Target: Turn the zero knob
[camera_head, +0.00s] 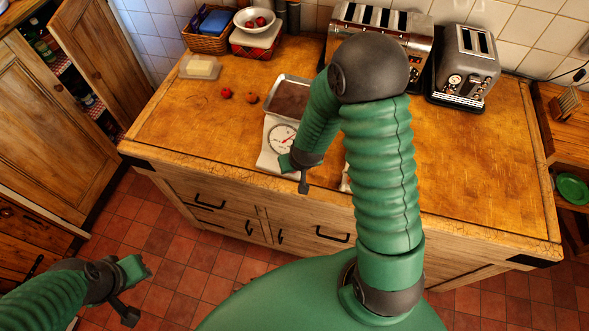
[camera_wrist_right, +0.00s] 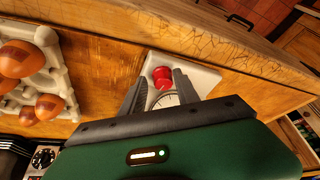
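A white kitchen scale (camera_head: 269,160) with a round dial (camera_head: 283,139) and a tray on top (camera_head: 290,97) stands near the front edge of the wooden counter. In the right wrist view the red knob (camera_wrist_right: 162,76) shows on the white scale body (camera_wrist_right: 205,76), with part of the dial (camera_wrist_right: 167,100) nearer the gripper. My right gripper (camera_wrist_right: 160,78) is open, its fingers on either side of the knob; I cannot tell whether they touch it. In the head view my right gripper (camera_head: 295,172) hides the knob. My left gripper (camera_head: 134,289) is open and empty over the floor.
Two toasters (camera_head: 382,35) (camera_head: 466,68) stand at the back right. Baskets (camera_head: 207,40), a butter dish (camera_head: 200,67) and small red fruits (camera_head: 226,92) are at the back left. An egg carton (camera_wrist_right: 52,75) lies near the scale. The counter's left front is clear.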

